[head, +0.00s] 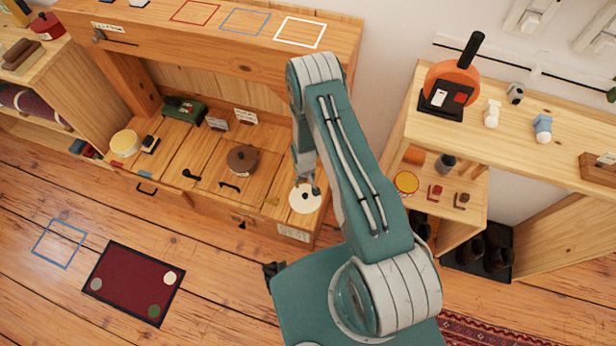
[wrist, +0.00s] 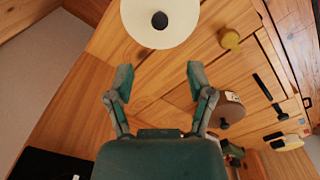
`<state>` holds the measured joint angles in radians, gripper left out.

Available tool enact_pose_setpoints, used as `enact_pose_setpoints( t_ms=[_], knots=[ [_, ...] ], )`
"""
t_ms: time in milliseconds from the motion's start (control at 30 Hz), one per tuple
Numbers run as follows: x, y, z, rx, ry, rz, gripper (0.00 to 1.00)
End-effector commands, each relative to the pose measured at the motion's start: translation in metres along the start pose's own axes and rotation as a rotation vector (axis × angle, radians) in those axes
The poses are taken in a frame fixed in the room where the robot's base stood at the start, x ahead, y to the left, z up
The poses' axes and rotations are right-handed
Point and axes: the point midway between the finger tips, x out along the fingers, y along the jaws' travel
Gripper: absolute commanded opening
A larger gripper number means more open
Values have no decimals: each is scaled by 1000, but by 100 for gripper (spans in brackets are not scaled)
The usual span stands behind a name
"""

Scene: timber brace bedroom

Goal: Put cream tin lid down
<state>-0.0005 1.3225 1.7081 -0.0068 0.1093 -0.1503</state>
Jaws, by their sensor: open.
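The cream tin lid (head: 304,201) is a pale round disc with a dark knob. It appears to lie flat at the right front of the wooden work surface. In the wrist view the lid (wrist: 178,30) is at the top, beyond the fingertips and partly cut off by the frame edge. My gripper (wrist: 160,78) is open, with nothing between its fingers. In the head view my gripper (head: 309,186) is just above the lid, partly hiding it.
A brown lidded pot (head: 242,159) stands mid-surface, near several dark handles. A green box (head: 184,111) and small cards are at the back. An upper shelf (head: 250,47) overhangs behind. A shelf unit (head: 397,130) stands to the right. A dark red mat (head: 130,283) lies on the floor.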

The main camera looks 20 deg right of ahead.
Motion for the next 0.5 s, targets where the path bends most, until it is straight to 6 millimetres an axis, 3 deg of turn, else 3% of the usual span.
enact_pose_setpoints(
  t_ms=[167, 300, 500],
  knots=[
    [-52, 4, -25, 8, 36, 6, 69],
    [-114, 7, -44, 19, 71, 11, 69],
    [-201, 9, -57, 36, 119, 17, 69]
  ],
)
